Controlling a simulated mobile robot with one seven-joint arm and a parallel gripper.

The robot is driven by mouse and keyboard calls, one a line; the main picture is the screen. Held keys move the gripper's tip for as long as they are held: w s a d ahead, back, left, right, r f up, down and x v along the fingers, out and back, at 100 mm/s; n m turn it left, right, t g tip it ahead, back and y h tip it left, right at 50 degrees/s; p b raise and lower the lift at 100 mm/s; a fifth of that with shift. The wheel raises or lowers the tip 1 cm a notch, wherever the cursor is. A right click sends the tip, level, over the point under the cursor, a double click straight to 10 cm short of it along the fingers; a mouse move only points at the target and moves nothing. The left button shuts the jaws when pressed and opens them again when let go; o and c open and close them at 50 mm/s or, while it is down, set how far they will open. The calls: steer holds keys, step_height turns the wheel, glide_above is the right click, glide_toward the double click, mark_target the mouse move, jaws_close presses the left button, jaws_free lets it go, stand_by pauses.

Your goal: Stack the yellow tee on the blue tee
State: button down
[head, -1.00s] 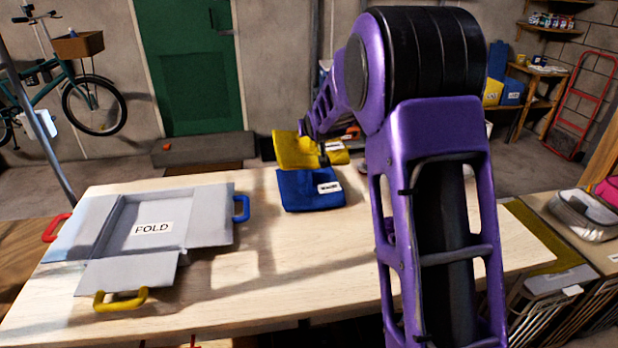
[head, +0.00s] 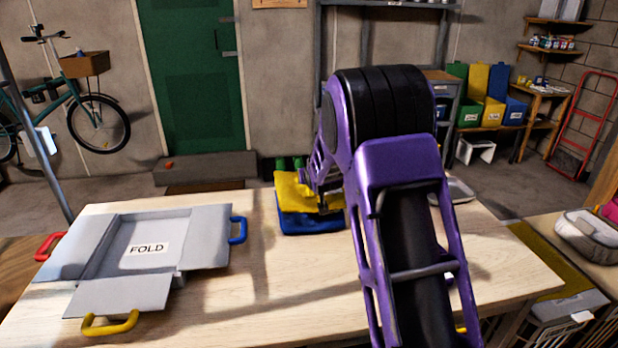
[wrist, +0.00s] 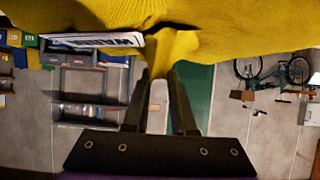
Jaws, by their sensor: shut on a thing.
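The yellow tee (head: 293,192) is over the blue tee (head: 308,226) near the table's far edge. It covers most of the blue tee, whose front part shows below it. I cannot tell whether the yellow cloth rests fully on the blue. My gripper (head: 326,205), partly hidden by my arm, is shut on the yellow tee's near right part. The blue tee is not clear there.
A grey folding board marked FOLD (head: 150,249), with red, blue and yellow handles, lies on the left of the wooden table (head: 250,310). The table's front middle is clear. A grey tray (head: 455,190) sits behind my arm at right. Green, yellow and blue bins (head: 490,100) stand at the back.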

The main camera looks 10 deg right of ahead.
steer(key=shift+f, duration=0.2)
steer(key=shift+f+b, duration=0.35)
steer(key=shift+b, duration=0.05)
steer(key=shift+f+b, duration=0.3)
steer(key=shift+b, duration=0.1)
steer(key=c, duration=0.7)
jaws_free()
steer(key=shift+c, duration=0.2)
steer(key=shift+r+p, duration=0.5)
steer(key=shift+p, duration=0.1)
steer(key=v, duration=1.2)
steer(key=shift+r, duration=0.1)
